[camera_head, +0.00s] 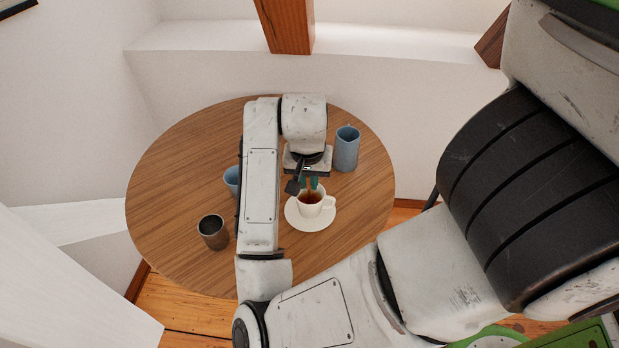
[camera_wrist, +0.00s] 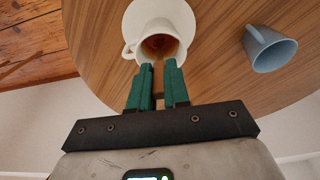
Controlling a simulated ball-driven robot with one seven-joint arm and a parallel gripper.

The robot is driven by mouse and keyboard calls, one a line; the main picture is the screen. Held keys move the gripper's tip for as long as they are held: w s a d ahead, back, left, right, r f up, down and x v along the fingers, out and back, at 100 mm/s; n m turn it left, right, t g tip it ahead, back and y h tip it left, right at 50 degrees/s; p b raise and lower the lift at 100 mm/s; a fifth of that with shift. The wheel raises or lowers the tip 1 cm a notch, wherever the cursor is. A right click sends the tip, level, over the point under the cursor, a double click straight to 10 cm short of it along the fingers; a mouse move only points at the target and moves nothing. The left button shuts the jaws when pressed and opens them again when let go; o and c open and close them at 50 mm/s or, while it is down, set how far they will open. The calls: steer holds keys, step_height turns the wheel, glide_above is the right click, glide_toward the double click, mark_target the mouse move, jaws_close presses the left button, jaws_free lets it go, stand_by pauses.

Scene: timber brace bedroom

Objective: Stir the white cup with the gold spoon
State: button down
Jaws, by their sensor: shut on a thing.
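The white cup (camera_head: 323,204) stands upright on a white saucer (camera_head: 310,224) on the round wooden table, with reddish-brown liquid inside. In the wrist view, the cup (camera_wrist: 133,50) lies just beyond my fingertips, its mouth facing me. My gripper (camera_head: 312,183) is above the cup at its back rim, pointing down. In the wrist view, its green fingers (camera_wrist: 158,68) are shut on a narrow gold-brown piece, the handle of the gold spoon (camera_wrist: 158,88). The spoon's lower end is hidden by the fingers and the liquid, so its depth in the cup cannot be told.
A blue mug (camera_head: 347,150) stands behind and right of the cup; it also shows in the wrist view (camera_wrist: 270,50). Another blue cup (camera_head: 231,178) is partly hidden behind my arm. A dark metal cup (camera_head: 212,233) stands at front left. The table's (camera_head: 165,180) left side is clear.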

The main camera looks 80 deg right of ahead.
steer(key=shift+r, duration=0.1)
step_height(320, 180, up, 7)
steer(key=a+p, duration=0.1)
steer(key=p, duration=0.5)
steer(key=shift+a+r, duration=0.15)
steer(key=shift+a, duration=0.15)
stand_by(1.0)
